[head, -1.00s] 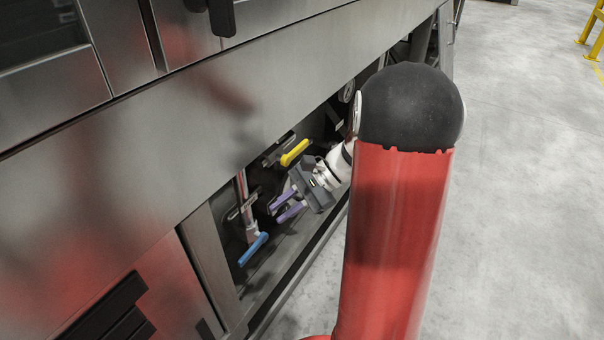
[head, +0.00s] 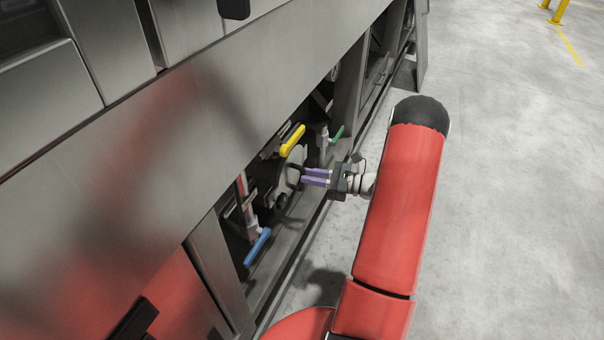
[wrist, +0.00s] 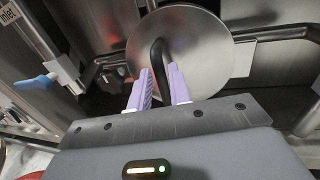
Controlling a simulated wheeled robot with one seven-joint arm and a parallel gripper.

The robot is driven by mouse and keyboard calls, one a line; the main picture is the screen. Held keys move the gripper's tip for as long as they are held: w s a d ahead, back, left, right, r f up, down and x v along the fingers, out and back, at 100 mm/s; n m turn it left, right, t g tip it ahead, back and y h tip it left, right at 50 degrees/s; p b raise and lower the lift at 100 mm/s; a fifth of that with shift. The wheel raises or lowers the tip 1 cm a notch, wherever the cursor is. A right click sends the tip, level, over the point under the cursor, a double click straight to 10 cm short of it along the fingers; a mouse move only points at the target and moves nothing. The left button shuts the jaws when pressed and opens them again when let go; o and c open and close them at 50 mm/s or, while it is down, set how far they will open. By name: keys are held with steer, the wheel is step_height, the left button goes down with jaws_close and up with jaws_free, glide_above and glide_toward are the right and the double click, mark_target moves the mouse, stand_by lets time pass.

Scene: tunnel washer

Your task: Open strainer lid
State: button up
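The strainer lid is a round metal disc (wrist: 205,50) in the wrist view, with a black curved bar handle (wrist: 157,50). In the head view the lid (head: 287,190) shows partly as a grey disc inside the machine's lower opening. My gripper (wrist: 159,78) has two purple fingers, set apart, with the handle's lower part running between them. A gap shows beside the handle, so the fingers look open around it. In the head view my gripper (head: 304,176) is level with the lid, its fingertips close to its face. Contact with the handle cannot be told.
A yellow lever (head: 292,140) is above the lid, a green lever (head: 337,134) to its right, and a blue lever (head: 257,248) below left. Metal panels frame the opening. Grey floor (head: 510,200) lies clear at the right.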

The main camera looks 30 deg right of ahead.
mark_target(302, 186)
steer(key=shift+x, duration=1.55)
jaws_close()
